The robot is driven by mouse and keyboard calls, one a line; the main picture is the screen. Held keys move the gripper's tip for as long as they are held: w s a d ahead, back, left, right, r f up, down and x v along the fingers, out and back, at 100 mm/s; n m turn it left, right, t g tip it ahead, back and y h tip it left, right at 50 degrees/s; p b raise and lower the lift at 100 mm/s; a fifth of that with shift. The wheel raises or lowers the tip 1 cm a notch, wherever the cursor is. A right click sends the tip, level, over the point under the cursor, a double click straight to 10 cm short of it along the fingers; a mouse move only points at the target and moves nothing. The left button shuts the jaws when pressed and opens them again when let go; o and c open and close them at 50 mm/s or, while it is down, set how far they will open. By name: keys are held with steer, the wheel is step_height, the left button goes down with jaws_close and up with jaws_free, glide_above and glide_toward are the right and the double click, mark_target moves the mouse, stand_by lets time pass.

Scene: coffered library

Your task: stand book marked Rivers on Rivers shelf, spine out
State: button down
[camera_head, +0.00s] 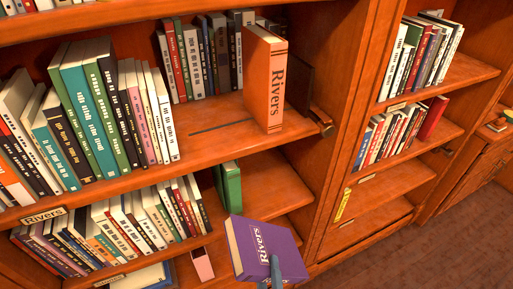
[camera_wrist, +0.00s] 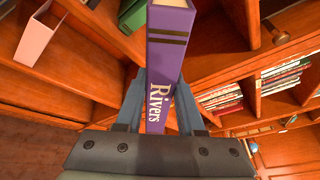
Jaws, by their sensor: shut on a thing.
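A purple book marked Rivers (camera_head: 258,246) is held in my gripper (camera_head: 275,268), in front of and below the labelled shelf. In the wrist view the book (camera_wrist: 168,40) is between the two fingers of my gripper (camera_wrist: 158,88), its lettered spine facing the camera. The Rivers shelf (camera_head: 240,137) carries a Rivers label (camera_head: 44,216) on its front edge at left. An orange book marked Rivers (camera_head: 263,82) stands upright on it, spine out. Bare shelf lies between this book and the left row.
Rows of books (camera_head: 110,110) fill the left of the Rivers shelf. A green book (camera_head: 231,187) stands on the shelf below. A pink object (camera_head: 202,264) is left of the held book. A dark bookend-like panel (camera_head: 299,84) is behind the orange book. A wooden upright (camera_head: 345,110) bounds the right.

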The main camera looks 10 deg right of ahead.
step_height(320, 180, up, 33)
steer(key=w+a+m+g+y+p, duration=0.1)
steer(key=m+y+p, duration=0.4)
steer(key=p, duration=2.2)
steer(key=shift+w+a+r+m+g+y, duration=0.15)
steer(key=shift+w+a+m+g+y, duration=0.15)
steer(key=shift+w+a+g+y, duration=0.25)
steer(key=shift+s+a+r+p, duration=0.1)
steer(key=shift+s+r+p, duration=0.1)
steer(key=shift+p, duration=0.15)
